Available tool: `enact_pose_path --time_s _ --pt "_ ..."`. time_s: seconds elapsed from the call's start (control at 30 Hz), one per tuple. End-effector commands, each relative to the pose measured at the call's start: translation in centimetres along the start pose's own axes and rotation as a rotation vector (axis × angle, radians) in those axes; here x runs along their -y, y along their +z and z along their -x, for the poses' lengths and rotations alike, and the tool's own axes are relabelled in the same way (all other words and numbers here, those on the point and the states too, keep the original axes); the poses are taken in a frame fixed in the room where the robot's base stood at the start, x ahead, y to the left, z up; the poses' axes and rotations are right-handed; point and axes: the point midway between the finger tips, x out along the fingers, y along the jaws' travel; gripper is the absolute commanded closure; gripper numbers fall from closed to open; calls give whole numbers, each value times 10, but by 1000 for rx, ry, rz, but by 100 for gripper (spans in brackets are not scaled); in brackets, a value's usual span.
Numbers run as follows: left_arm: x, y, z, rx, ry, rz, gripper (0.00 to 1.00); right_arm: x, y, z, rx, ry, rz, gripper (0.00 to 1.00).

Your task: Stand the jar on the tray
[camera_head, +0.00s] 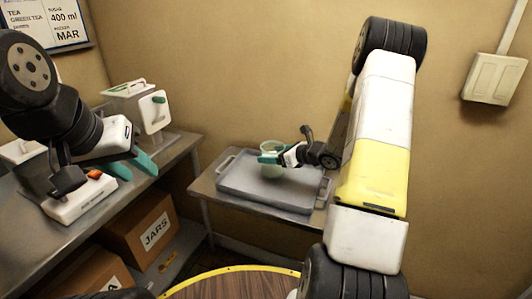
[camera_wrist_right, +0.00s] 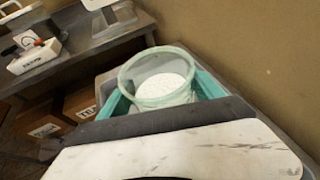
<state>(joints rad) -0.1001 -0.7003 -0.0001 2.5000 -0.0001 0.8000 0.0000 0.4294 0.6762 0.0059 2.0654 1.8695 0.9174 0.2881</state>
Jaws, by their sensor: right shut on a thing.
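The jar (camera_head: 268,147) is a clear, pale green glass vessel. It is upright over the grey tray (camera_head: 240,184) on the small metal table. In the right wrist view the jar (camera_wrist_right: 158,72) has a round open mouth and something white inside. My right gripper (camera_head: 268,157) is shut on the jar, with a teal finger on each side of it. I cannot tell whether the jar's base touches the tray, as the gripper hides part of it. My left gripper (camera_head: 133,168) is empty, its teal fingers apart, in front of the left bench.
Cardboard boxes (camera_head: 140,232) sit beneath. A round wooden top with a yellow rim (camera_head: 235,285) is in front. Most of the tray is clear.

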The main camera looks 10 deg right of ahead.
Motion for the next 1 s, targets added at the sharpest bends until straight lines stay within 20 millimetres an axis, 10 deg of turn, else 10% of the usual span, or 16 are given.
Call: enact_pose_path --time_s 0.7,0.73,0.83,1.0 --pt "0 0 0 0 0 0 64 -5 -33 -14 -1 -7 -6 96" --pt "0 0 0 0 0 0 64 -5 -34 -14 -3 -7 -6 20" --pt "0 0 0 0 0 0 64 -5 -34 -14 -3 -7 -6 2" --pt "0 0 0 0 0 0 64 -5 -34 -14 -3 -7 -6 2"
